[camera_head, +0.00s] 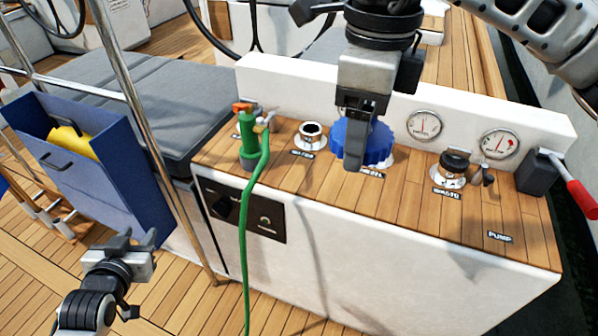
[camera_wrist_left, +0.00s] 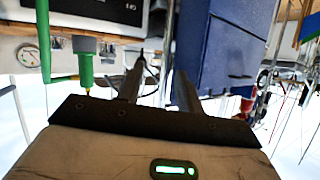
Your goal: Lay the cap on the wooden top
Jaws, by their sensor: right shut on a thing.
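A round blue cap (camera_head: 378,146) with a ridged rim is at the middle of the wooden top (camera_head: 300,185). My right gripper (camera_head: 356,155) reaches down from above, shut on the cap, and hides part of it. A pale ring shows just right of the cap's lower edge, so the cap is over or on a deck fitting there; I cannot tell whether it touches. My left gripper (camera_head: 135,245) is low at the left, away from the top. Its two fingers stand apart and empty in the left wrist view (camera_wrist_left: 155,85).
A green hose nozzle (camera_head: 248,148) stands at the top's left end, its hose hanging down the front. An open filler (camera_head: 311,134) and a black-capped fitting (camera_head: 454,165) flank the cap. Gauges (camera_head: 424,125) line the back wall. A red-handled lever (camera_head: 578,195) is at right. The top's front is clear.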

